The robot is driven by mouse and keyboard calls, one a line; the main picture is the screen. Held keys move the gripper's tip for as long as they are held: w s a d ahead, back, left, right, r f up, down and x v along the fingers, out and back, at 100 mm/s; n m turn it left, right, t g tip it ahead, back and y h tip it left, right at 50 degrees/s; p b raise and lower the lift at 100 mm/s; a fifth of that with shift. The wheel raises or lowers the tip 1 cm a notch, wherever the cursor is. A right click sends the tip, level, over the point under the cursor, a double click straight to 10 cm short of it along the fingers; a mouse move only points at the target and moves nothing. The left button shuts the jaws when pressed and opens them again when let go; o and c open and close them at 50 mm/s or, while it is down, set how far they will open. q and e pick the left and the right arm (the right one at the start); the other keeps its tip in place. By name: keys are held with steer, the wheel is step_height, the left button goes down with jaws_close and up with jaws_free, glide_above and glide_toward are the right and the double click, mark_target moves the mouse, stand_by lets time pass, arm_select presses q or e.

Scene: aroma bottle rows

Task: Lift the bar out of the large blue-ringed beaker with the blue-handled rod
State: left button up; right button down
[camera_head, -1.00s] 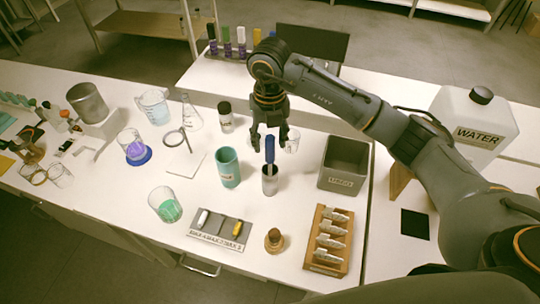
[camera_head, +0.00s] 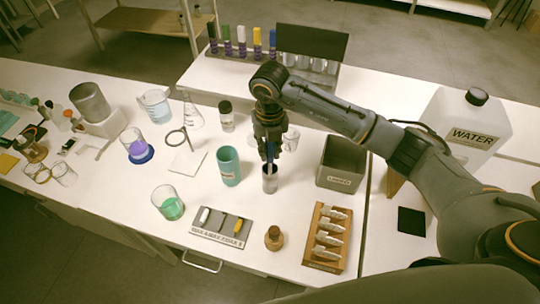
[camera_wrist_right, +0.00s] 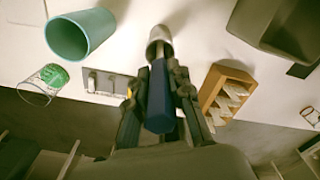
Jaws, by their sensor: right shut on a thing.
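My right gripper (camera_head: 270,148) is shut on the blue handle of the rod (camera_wrist_right: 160,105). The handle stands nearly upright, and its lower end goes into a small grey metal cup (camera_head: 270,183). The cup also shows just beyond the fingertips in the right wrist view (camera_wrist_right: 159,36). A beaker (camera_head: 133,139) with purple liquid stands on a blue ring (camera_head: 146,159) on the left half of the table. No bar can be made out inside it. My left gripper is not in view.
A teal cup (camera_head: 228,168) stands close left of the metal cup, and a grey bin (camera_head: 341,163) stands to the right. A wooden rack (camera_head: 326,240), a labelled tray (camera_head: 221,226) and a green-liquid beaker (camera_head: 168,204) are nearer. A ring stand (camera_head: 188,160) stands between the teal cup and the blue-ringed beaker.

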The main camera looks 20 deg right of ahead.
steer(key=shift+r, duration=0.1)
steer(key=shift+r, duration=0.65)
step_height(320, 180, up, 16)
steer(key=b, duration=0.2)
steer(key=shift+r+b, duration=0.25)
steer(key=shift+b, duration=0.05)
stand_by(0.5)
